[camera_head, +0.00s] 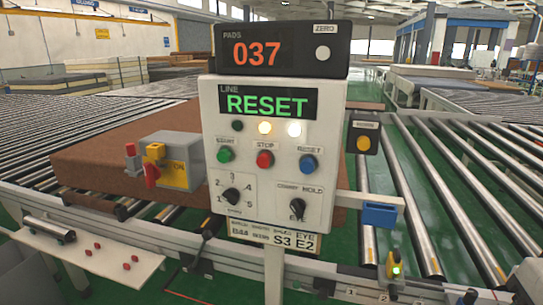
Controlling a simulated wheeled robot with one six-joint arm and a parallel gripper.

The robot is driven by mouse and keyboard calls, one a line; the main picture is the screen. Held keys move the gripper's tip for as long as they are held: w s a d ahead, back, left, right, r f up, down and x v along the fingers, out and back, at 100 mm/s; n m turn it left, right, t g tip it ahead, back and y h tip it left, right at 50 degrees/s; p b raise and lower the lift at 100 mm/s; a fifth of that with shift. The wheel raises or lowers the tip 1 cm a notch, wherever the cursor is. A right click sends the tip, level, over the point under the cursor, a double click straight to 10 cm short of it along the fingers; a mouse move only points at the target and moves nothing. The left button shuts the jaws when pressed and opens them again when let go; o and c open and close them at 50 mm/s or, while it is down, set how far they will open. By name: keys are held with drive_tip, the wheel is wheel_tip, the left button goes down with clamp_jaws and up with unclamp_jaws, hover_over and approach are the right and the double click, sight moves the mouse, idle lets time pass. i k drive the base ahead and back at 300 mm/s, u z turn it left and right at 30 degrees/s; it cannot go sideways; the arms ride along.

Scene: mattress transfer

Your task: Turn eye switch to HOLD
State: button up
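The eye switch (297,206) is a small black knob at the lower right of the white control panel (328,178). A label that looks like COUNT is at its upper left, and HOLD is at its upper right. EYE is printed at its foot. The knob's pointer is too small to read surely, so I cannot tell which label it points to. The panel's line display (267,105) reads RESET in green. A placard (275,240) below the panel includes S3 and E2. My gripper is not in view.
Left of the switch is a numbered black dial (232,196). Above are green (225,156), red (265,159) and blue (308,163) buttons. A counter (280,50) reads 037. A grey box with a red handle (172,160) stands left. A blue-fronted bracket (379,214) juts out right.

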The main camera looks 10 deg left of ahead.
sight(298, 206)
drive_tip(key=z, duration=1.3)
drive_tip(key=k, duration=0.6)
drive_tip(key=u, duration=1.15)
